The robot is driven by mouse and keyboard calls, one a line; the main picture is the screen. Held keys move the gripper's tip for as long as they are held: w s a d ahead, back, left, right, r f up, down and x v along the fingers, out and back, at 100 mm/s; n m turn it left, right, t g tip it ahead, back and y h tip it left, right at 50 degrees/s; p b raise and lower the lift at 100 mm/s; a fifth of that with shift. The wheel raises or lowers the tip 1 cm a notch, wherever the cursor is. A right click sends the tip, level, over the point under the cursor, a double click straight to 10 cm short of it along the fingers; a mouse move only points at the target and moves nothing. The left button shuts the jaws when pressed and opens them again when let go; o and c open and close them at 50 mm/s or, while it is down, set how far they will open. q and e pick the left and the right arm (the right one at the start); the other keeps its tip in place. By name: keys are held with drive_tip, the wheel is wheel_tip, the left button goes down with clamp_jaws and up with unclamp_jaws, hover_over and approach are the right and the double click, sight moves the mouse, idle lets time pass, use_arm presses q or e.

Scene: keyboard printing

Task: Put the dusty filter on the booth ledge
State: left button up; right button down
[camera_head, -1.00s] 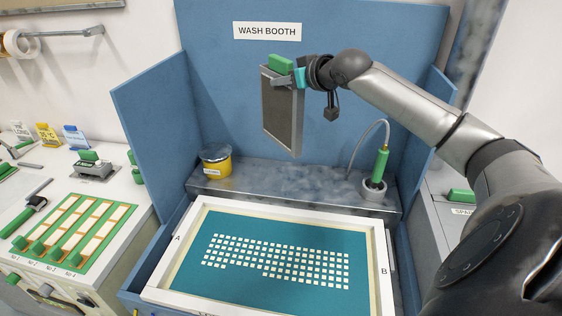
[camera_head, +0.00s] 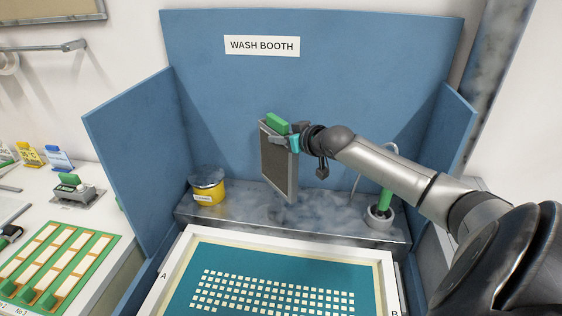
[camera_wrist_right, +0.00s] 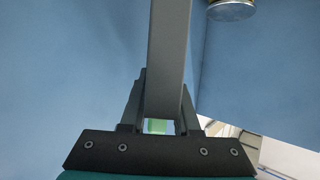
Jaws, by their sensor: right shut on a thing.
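The dusty filter (camera_head: 277,162) is a thin, upright panel with a dark brownish face, a grey frame and a green grip on top. My right gripper (camera_head: 284,141) is shut on its upper part. In the right wrist view the filter's grey edge (camera_wrist_right: 168,60) stands between the fingers (camera_wrist_right: 160,105). The booth ledge (camera_head: 325,218) is a stained grey metal shelf along the back of the blue wash booth. The filter hangs in front of the back wall, its lower end over the ledge; whether it touches I cannot tell. My left gripper is not in view.
A yellow tub (camera_head: 208,191) stands on the ledge's left end. A green-handled tool in a round holder (camera_head: 381,213) stands at the right end, under my arm. A white-framed screen (camera_head: 180,262) lies in front. The ledge's middle is clear.

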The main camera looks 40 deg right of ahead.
sight(281, 158)
drive_tip(key=shift+f+b, duration=0.35)
drive_tip(key=shift+f, duration=3.05)
drive_tip(key=c, duration=0.6)
unclamp_jaws()
drive_tip(key=shift+c, duration=0.2)
drive_tip(key=shift+p+v, duration=1.5)
drive_tip(key=shift+v, duration=4.5)
